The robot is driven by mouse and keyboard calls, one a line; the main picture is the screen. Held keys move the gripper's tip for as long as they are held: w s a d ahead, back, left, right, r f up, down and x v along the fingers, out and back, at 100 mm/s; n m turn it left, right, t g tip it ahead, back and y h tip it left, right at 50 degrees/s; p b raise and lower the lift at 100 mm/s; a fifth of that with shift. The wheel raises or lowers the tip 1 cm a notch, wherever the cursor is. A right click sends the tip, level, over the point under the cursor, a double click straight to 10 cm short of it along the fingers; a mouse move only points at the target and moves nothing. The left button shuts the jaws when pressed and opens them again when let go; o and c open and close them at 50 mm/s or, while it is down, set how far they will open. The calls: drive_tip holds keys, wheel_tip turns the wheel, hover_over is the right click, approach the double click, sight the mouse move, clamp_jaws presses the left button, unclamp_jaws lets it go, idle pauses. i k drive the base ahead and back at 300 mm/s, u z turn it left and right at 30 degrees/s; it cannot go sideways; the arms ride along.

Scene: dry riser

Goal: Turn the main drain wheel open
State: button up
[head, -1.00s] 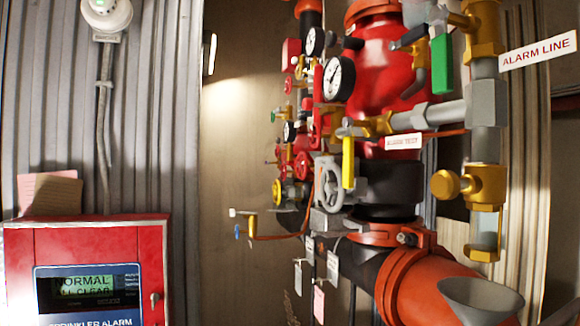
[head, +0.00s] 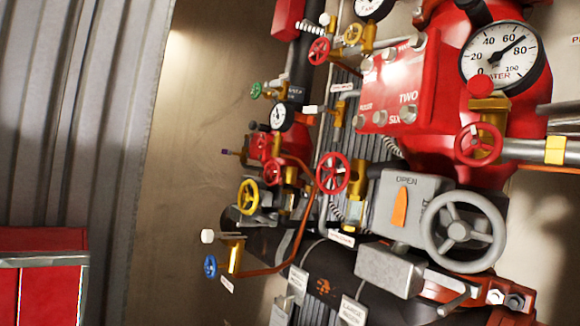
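Several handwheels show on the riser, and I cannot read a label that names one as the main drain. A large grey handwheel (head: 463,231) stands at the lower right, beside a grey box (head: 405,205) marked OPEN with an orange pointer. A yellow handwheel (head: 249,197) sits at the lower left of the pipework. Red handwheels show at the middle (head: 333,174) and at the right (head: 478,144). A small blue handwheel (head: 210,267) and a green one (head: 256,90) are at the left. My gripper is not in view, so its state is hidden.
A water gauge (head: 499,56) and a red valve cover (head: 396,85) are at the upper right. A thin copper pipe (head: 297,235) and hanging tags (head: 352,311) crowd the lower middle. A red cabinet (head: 45,275) stands at lower left. The space before the beige wall (head: 195,130) looks clear.

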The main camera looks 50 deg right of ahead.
sight(331, 173)
drive_tip(key=z, duration=0.3)
drive_tip(key=i, duration=0.9)
drive_tip(key=z, duration=0.6)
